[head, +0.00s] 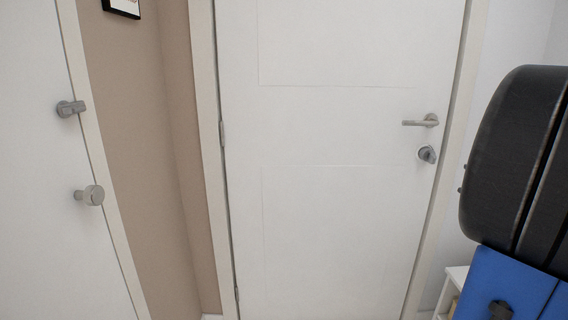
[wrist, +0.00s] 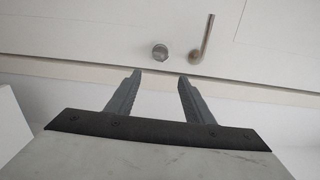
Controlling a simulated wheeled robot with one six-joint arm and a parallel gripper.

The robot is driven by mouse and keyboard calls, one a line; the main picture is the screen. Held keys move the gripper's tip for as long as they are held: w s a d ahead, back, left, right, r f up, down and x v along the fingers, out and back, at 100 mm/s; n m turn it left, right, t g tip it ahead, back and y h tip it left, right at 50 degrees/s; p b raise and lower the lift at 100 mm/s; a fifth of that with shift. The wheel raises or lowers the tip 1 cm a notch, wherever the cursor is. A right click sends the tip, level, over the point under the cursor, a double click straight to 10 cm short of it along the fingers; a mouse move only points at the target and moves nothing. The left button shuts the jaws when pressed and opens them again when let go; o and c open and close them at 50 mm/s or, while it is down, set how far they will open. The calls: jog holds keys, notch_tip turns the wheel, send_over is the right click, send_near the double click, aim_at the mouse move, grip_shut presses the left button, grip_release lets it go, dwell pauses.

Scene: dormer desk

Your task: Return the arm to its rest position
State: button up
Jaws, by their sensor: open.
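My gripper (wrist: 160,78) shows in the wrist view. Its two grey fingers stand apart with nothing between them, so it is open and empty. Beyond the fingertips is a white door (wrist: 110,28), with a round lock (wrist: 160,51) and a lever handle (wrist: 203,40). I see no contact between the fingers and the door. My gripper is not in the head view, which shows a closed white door (head: 330,130) with a lever handle (head: 420,122) and a lock below it.
Another white door (head: 35,170) with a knob (head: 90,195) is at the left, beside a beige wall (head: 150,150). At the right edge, a large dark rounded object (head: 510,150) sits above a blue one (head: 500,285); a white shelf edge (head: 455,280) shows beside them.

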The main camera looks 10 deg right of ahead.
jog(key=w+a+f+n+g+y, duration=0.1)
jog(key=a+f+n+g+y, duration=0.3)
jog(key=a, duration=1.1)
jog(key=a+f+n+g+y, duration=0.2)
jog(key=a+f+n+y, duration=0.3)
jog(key=a, duration=1)
jog(key=s+a+f+n+g, duration=0.55)
jog(key=s+a, duration=0.25)
jog(key=a, duration=0.2)
jog(key=s+d+f+n+g+h, duration=0.1)
jog(key=s+n+h, duration=0.3)
jog(key=s, duration=0.5)
jog(key=shift+s+d+f+n+h, duration=0.15)
jog(key=shift+d+f+n+h, duration=0.35)
jog(key=shift+n, duration=0.75)
jog(key=shift+a+f, duration=0.1)
jog(key=shift+f, duration=0.05)
